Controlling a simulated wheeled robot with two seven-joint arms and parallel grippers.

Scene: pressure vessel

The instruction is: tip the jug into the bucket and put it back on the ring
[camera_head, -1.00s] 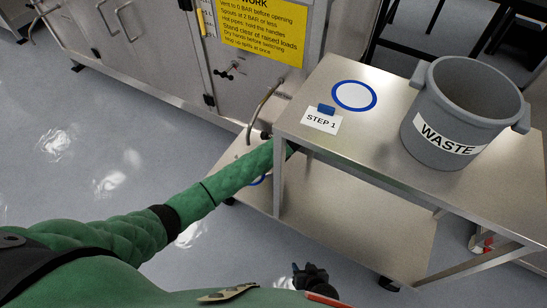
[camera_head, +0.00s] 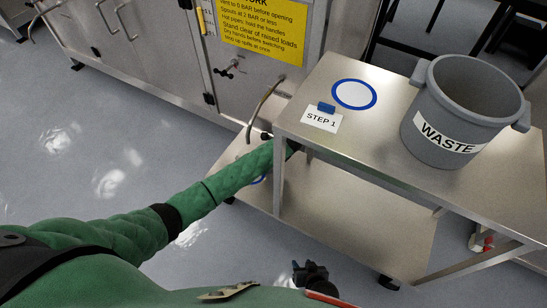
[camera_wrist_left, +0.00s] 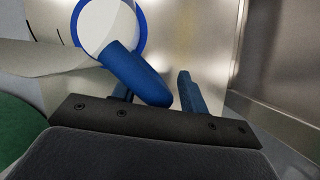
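The grey bucket (camera_head: 455,105), marked WASTE, stands upright on the right of the steel table top. A blue ring with a white centre (camera_head: 354,94) lies bare on that top. My left gripper is hidden behind the table edge in the head view.
A STEP 1 card (camera_head: 321,119) with a blue clip stands beside the upper ring. A steel cabinet with a yellow sign (camera_head: 262,32) and a curved pipe (camera_head: 264,108) is close behind my left arm. The lower shelf (camera_head: 370,222) is clear on its right.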

